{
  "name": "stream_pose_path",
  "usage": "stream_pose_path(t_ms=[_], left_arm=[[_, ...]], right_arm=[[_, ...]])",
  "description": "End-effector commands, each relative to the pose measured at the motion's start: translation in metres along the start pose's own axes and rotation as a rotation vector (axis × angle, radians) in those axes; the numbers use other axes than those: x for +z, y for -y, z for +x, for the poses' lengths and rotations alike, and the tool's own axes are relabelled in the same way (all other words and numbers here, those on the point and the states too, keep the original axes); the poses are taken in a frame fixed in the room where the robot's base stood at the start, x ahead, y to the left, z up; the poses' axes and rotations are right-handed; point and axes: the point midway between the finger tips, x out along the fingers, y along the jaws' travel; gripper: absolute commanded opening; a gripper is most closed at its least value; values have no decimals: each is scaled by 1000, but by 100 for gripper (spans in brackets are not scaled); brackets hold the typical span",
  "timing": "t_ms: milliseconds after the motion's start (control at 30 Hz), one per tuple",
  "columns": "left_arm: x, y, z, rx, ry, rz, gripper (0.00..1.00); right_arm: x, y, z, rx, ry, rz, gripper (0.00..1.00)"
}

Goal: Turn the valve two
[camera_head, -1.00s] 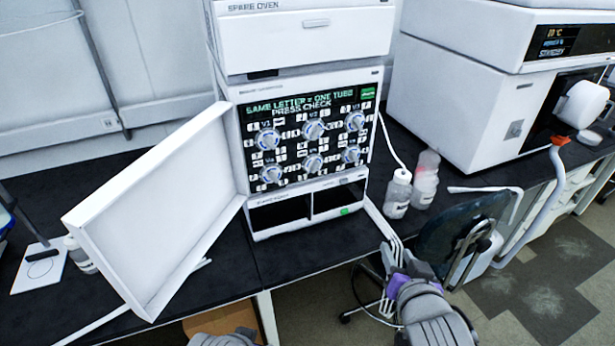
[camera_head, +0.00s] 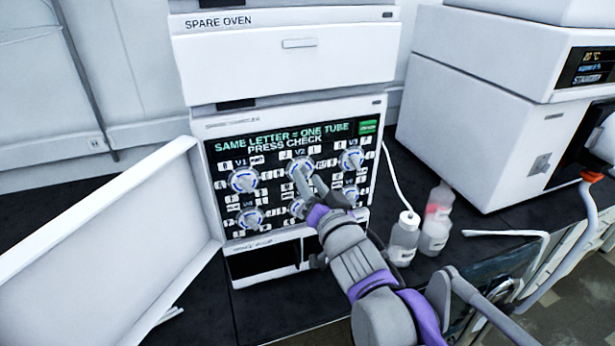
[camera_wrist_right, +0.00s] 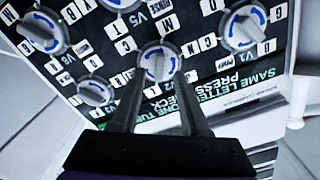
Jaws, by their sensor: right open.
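The valve panel (camera_head: 290,110) faces me with its lit screen, "SAME LETTER = ONE TUBE, PRESS CHECK". Valve V2 (camera_head: 302,165) is the round white knob at the middle of its top row, partly hidden by my right gripper (camera_head: 307,180). In the right wrist view the picture is turned over; the V2 knob (camera_wrist_right: 160,60) lies ahead of my open right gripper (camera_wrist_right: 158,76), between the two fingertips. The fingers are very close to it; contact cannot be told. My left gripper is not in view.
Knob V1 (camera_head: 243,180) and knob V3 (camera_head: 351,160) sit on either side, with a lower row beneath. An open white door (camera_head: 110,245) stands at the left. Bottles (camera_head: 405,238) stand right of the unit, near my right forearm. A spare oven (camera_head: 290,55) is above.

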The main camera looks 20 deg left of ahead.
Motion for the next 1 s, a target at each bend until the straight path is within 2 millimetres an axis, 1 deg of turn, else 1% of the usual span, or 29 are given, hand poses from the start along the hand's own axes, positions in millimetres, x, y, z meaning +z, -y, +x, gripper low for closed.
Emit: stream_pose_path(t_ms=[33, 167, 467, 500, 567, 700, 733, 1000], left_arm=[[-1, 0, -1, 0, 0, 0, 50], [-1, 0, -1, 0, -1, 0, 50], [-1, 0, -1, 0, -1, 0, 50], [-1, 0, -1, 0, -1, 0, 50], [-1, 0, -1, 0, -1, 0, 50], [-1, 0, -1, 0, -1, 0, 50], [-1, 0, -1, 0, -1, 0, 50], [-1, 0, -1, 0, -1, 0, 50]], right_arm=[[0, 0, 6, 0, 0, 0, 45], [0, 0, 13, 0, 0, 1, 45], [0, 0, 14, 1, 0, 1, 45], [0, 0, 14, 1, 0, 1, 38], [0, 0, 14, 1, 0, 1, 27], [0, 0, 14, 1, 0, 1, 2], [0, 0, 14, 1, 0, 1, 0], [0, 0, 14, 1, 0, 0, 0]])
